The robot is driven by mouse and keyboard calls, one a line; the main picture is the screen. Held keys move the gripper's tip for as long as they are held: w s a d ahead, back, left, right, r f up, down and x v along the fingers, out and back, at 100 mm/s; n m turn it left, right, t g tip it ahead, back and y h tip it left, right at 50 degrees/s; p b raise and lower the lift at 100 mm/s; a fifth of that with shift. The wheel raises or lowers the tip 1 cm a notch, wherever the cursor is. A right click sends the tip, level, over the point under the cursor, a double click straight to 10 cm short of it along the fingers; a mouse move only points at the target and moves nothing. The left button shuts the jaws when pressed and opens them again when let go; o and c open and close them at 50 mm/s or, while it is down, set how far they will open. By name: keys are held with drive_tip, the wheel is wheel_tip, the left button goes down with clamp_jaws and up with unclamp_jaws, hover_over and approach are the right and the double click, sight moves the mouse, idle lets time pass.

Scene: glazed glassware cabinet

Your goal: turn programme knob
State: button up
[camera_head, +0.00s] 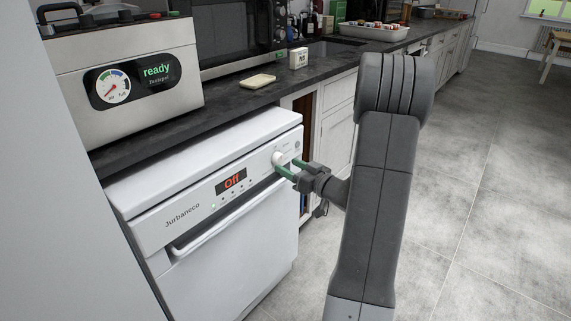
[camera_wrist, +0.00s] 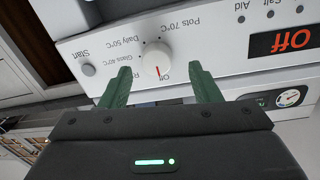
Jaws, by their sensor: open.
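The programme knob (camera_head: 277,158) is a round white dial on the right part of the white dishwasher's front panel (camera_head: 153,234). In the wrist view the knob (camera_wrist: 156,62) shows a red mark that points to "Off", with programme labels around it. The display (camera_head: 231,182) reads "Off" in red. My gripper (camera_head: 289,170) has green fingers and is right in front of the panel. In the wrist view my gripper (camera_wrist: 160,84) is open, with one fingertip on either side of the knob. I cannot tell whether the fingers touch it.
The Start button (camera_wrist: 88,70) is left of the knob in the wrist view. The dishwasher door handle (camera_head: 225,222) runs below the panel. The dark worktop (camera_head: 160,127) above holds a steel appliance (camera_head: 130,72) and a small pale dish (camera_head: 258,82). Open grey floor (camera_head: 460,200) lies to the right.

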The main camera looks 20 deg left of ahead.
sight(281, 160)
drive_tip(key=x, duration=0.3)
drive_tip(key=shift+w+d, duration=0.15)
drive_tip(key=shift+w, duration=0.05)
drive_tip(key=shift+a, duration=0.25)
drive_tip(key=c, duration=1)
